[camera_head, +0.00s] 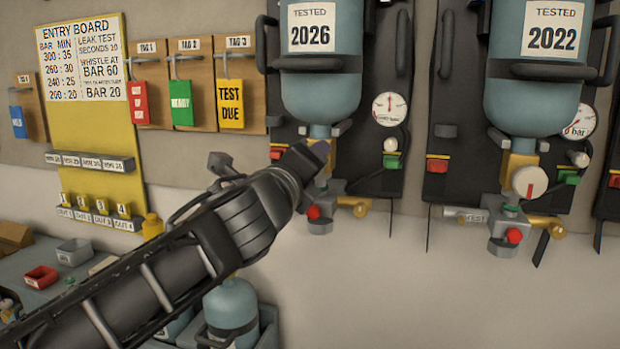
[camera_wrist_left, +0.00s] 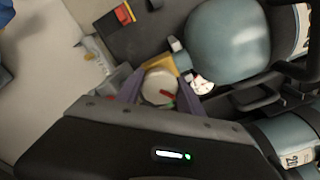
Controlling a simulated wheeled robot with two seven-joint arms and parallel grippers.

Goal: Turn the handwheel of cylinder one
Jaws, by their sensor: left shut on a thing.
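My left gripper (camera_head: 318,152) reaches up from the lower left to the valve below the blue-grey cylinder (camera_head: 320,85) labelled TESTED 2026. In the left wrist view its two purple fingers (camera_wrist_left: 158,97) stand on either side of a round white handwheel (camera_wrist_left: 157,86) with a red mark, shut on it. That handwheel is hidden behind the gripper in the head view. The wheel sits by a brass valve block, under the cylinder (camera_wrist_left: 228,40). My right gripper is in neither view.
A second set to the right has a cylinder (camera_head: 525,95) labelled 2022 and its own white handwheel (camera_head: 523,183). A pressure gauge (camera_head: 390,108) hangs right of the first cylinder. The yellow entry board (camera_head: 90,150) and hanging tags are at left. Another cylinder (camera_head: 230,305) stands low beneath my arm.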

